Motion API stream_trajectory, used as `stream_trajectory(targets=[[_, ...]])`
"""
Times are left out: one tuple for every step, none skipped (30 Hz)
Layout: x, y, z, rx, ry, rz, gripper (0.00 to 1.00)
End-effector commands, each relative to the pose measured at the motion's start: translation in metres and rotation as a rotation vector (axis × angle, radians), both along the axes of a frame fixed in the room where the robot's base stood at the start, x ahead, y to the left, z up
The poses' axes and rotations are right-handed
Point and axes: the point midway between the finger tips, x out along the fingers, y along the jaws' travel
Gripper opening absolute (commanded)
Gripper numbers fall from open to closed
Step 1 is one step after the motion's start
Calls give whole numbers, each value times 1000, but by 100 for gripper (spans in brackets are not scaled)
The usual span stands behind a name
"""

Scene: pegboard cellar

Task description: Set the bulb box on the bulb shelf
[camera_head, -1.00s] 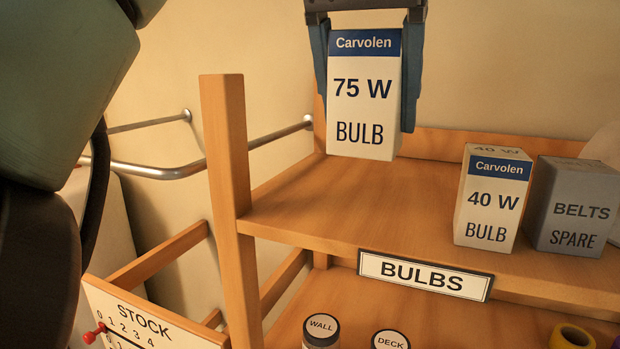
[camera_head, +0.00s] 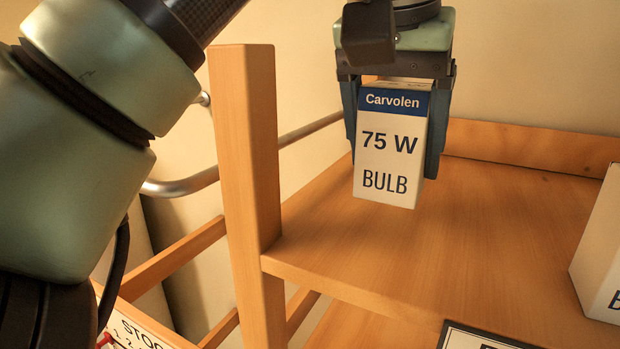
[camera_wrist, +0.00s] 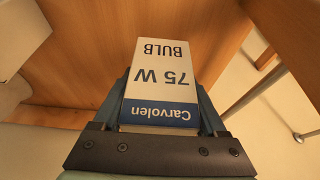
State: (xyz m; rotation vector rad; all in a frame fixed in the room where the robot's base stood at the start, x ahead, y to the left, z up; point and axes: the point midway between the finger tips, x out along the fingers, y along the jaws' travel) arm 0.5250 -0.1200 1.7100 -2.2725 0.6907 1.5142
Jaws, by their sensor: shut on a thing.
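The bulb box (camera_head: 388,150) is white with a blue band and reads Carvolen 75 W BULB. My gripper (camera_head: 392,166) is shut on it, with one finger on each side, and holds it upright. The box is over the left part of the wooden bulb shelf (camera_head: 440,260); whether its base touches the board I cannot tell. In the wrist view the box (camera_wrist: 160,80) shows upside down between the fingers, with the shelf board (camera_wrist: 90,50) beyond it. The BULBS sign (camera_head: 475,338) on the shelf's front edge is mostly cut off.
A wooden post (camera_head: 247,180) rises at the shelf's front left corner, close to my arm. Another white box (camera_head: 603,255) stands at the right edge, partly cut off. The board between is clear. A raised back board (camera_head: 530,145) and a metal rail (camera_head: 185,187) lie behind.

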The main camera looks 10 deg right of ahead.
Motion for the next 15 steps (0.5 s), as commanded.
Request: stream_trajectory(targets=[[0,0,-6,1,1,0,18],[0,0,-11,1,1,-1,18],[0,1,-18,1,3,0,18],[0,1,-25,1,1,-1,18],[0,0,-29,0,0,-1,18],[0,0,-34,0,1,-1,18],[-1,0,-37,1,1,0,18],[0,0,-38,0,1,0,18],[0,0,-40,-1,1,0,18],[0,0,-40,-2,0,-1,18],[0,0,-40,-2,0,-1,18],[0,0,-39,-2,0,-1,18],[0,0,-39,-2,0,-1,18],[0,0,-39,-2,0,-1,18],[0,0,-39,-2,0,-1,18]])
